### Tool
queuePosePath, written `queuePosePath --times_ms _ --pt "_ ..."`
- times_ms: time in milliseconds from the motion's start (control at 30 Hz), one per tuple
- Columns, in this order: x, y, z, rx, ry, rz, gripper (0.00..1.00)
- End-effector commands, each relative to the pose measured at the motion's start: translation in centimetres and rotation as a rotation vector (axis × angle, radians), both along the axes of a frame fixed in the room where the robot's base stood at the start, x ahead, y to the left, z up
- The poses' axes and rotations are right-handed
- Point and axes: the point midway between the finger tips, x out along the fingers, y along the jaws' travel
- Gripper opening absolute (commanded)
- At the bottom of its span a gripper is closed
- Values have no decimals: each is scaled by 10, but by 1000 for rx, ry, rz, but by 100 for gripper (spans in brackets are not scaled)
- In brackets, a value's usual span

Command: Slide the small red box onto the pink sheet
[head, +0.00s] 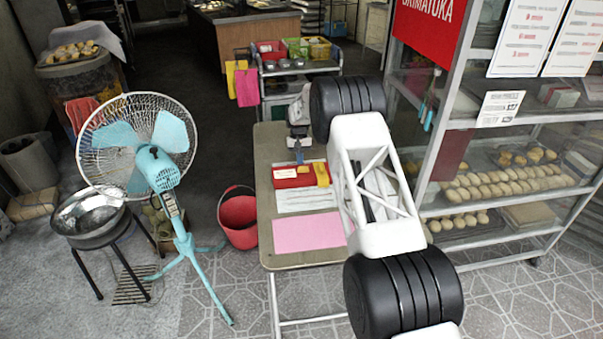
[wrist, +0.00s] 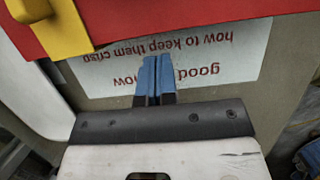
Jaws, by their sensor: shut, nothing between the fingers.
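The small red box (head: 288,182) lies on the table, with a pale label on top and a yellow piece (head: 321,173) at its right end. In the wrist view the box (wrist: 190,14) crosses the top edge, partly cut off. The pink sheet (head: 308,232) lies flat at the table's near end, partly behind my arm. A white sheet (head: 306,199) lies between box and pink sheet. My gripper (head: 299,155) is on the far side of the box, blue fingers shut and empty. In the wrist view my gripper (wrist: 150,68) is apart from the box, over a printed sheet (wrist: 215,62).
The table (head: 290,262) is narrow. A glass display case (head: 520,185) with buns stands close on the right. A turquoise fan (head: 150,165) and a red bucket (head: 238,217) stand left. A trolley (head: 290,67) with baskets stands behind the table.

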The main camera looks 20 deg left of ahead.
Motion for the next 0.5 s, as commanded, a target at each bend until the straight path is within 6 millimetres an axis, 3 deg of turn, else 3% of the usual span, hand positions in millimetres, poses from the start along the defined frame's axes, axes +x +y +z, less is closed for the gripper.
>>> queuePosePath --times_ms 500 --pt "-17 -8 0 0 0 0 0"
